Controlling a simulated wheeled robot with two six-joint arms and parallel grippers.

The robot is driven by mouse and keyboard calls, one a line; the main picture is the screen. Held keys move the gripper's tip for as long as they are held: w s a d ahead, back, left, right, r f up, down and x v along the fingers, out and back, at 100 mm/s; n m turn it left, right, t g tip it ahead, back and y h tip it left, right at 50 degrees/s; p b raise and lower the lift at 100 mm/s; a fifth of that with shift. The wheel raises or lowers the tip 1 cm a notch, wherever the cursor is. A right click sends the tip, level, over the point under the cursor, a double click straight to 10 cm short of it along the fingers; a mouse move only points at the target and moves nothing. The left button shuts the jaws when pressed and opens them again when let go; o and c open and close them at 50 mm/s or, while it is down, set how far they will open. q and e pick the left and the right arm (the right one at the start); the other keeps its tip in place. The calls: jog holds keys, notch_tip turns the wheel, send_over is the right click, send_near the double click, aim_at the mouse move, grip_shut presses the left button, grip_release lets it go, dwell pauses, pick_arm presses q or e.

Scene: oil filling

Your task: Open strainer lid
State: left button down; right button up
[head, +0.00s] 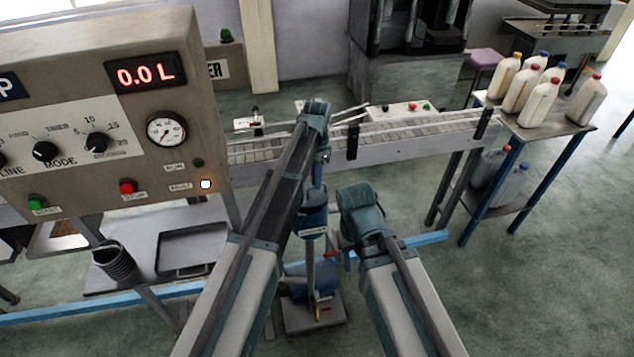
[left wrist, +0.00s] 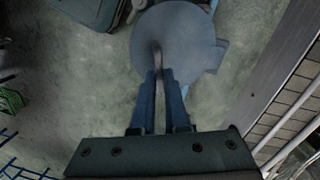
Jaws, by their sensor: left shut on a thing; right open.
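The round blue-grey strainer lid (left wrist: 190,45) fills the upper middle of the left wrist view. My left gripper (left wrist: 158,90) is shut on the lid's thin upright handle (left wrist: 157,58). In the head view my left gripper (head: 318,172) points down above the blue strainer body (head: 311,218), and my arm hides much of it. I cannot tell whether the lid rests on the strainer or is raised. My right gripper (head: 360,212) is just right of the strainer, apart from it. Its fingers are mostly hidden, and it is open and empty.
A conveyor (head: 400,140) runs behind the strainer. A control panel (head: 100,120) reading 0.0 L stands at the left. Several white bottles (head: 538,103) stand on a table (head: 560,125) at the right. Open floor (head: 540,290) lies at the lower right.

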pick_arm(q)
jog(key=w+r, duration=0.1)
jog(key=w+a+r+p, duration=0.1)
jog(key=w, duration=0.1)
jog(key=shift+y, duration=0.4)
jog(key=shift+w+a+r, duration=0.15)
jog(key=shift+w+a, duration=0.2)
jog(key=shift+w, duration=0.35)
jog(key=shift+p, duration=0.3)
jog(key=c, duration=1.3)
grip_release()
jog(key=o, duration=0.4)
jog(key=shift+w+a, duration=0.15)
jog(key=shift+a, duration=0.05)
jog(key=shift+d, duration=0.2)
jog(key=r+p, duration=0.4)
jog(key=w+d+r+p, duration=0.1)
jog(key=r+p, duration=0.8)
jog(key=shift+w+d+r+p, duration=0.15)
jog(key=shift+w+r+p, duration=0.1)
jog(key=shift+w+p, duration=0.15)
